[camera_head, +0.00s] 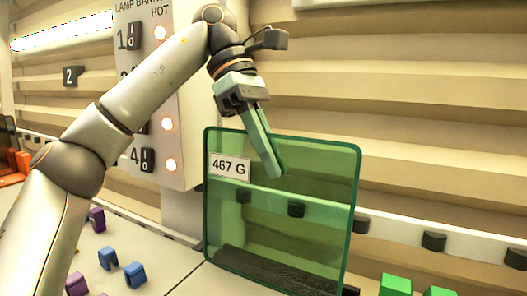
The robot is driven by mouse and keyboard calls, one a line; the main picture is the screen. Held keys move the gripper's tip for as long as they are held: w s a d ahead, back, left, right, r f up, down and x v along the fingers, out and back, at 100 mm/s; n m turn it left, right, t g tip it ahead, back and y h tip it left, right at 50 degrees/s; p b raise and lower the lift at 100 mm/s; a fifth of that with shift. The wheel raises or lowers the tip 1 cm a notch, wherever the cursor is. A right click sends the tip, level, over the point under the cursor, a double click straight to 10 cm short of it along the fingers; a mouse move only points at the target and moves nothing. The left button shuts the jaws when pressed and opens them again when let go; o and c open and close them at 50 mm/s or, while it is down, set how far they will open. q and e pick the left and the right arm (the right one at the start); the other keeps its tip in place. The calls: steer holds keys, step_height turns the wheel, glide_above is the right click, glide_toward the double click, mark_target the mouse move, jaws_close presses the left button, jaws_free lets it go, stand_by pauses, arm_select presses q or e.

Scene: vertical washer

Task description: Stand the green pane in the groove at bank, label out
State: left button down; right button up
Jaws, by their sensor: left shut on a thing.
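The green pane (325,170) is a see-through, upright, roughly square sheet with a darker green rim, right of centre. A white label reading "467 G" (229,167) is at its upper left and reads the right way round in the head view. My left gripper (273,163) is shut on the pane at its top edge, with one finger in front of the sheet. A dark strip (285,271) shows through the pane near its bottom edge. I cannot tell whether it is the groove or whether the pane's bottom edge sits in it. My right gripper is not in view.
A lamp bank panel (187,100) with numbered switches and lit lamps stands behind my left arm. Purple and blue clips (108,258) lie at the lower left. Green blocks (396,285) are at the lower right. A white rail with black knobs (434,241) runs behind the pane.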

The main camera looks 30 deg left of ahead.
arm_select(q)
steer(key=shift+w+a+f+p, duration=0.1)
steer(key=shift+w+f+p, duration=0.15)
steer(key=shift+w, duration=0.45)
steer(key=shift+w+d+f+p, duration=0.1)
steer(key=shift+w+f+p, duration=0.1)
steer(key=shift+w, duration=0.55)
steer(key=shift+w+a+f+p, duration=0.1)
steer(key=shift+w+f+p, duration=0.15)
steer(key=shift+w, duration=0.45)
steer(key=shift+w+f, duration=0.2)
steer(key=shift+w, duration=0.5)
steer(key=shift+w+f, duration=0.2)
steer(key=shift+w, duration=0.45)
steer(key=shift+s+f+b, duration=0.15)
steer(key=shift+f+b, duration=1.05)
steer(key=shift+f, duration=0.3)
stand_by(0.4)
